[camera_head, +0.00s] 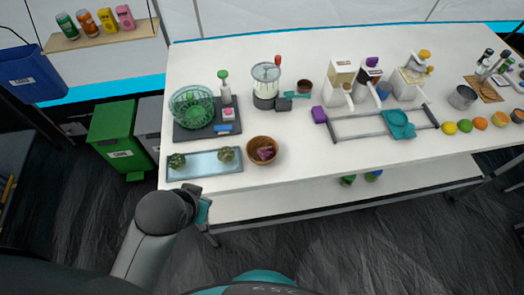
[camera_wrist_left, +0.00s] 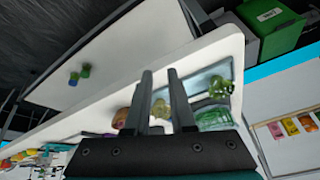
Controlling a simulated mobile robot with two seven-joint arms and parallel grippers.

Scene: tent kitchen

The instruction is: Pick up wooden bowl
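The wooden bowl (camera_head: 262,158) is brown and round, with purple pieces in it. It stands upright near the front edge of the white table (camera_head: 330,160) in the head view. My left gripper (camera_head: 201,207) is in front of the table edge, to the left of the bowl and apart from it. In the left wrist view my left gripper (camera_wrist_left: 161,72) has its two fingers spread with nothing held between them. A brown and purple shape beside one finger there looks like the bowl, partly hidden. My right gripper is not in view.
A blender (camera_head: 265,85) stands behind the bowl.

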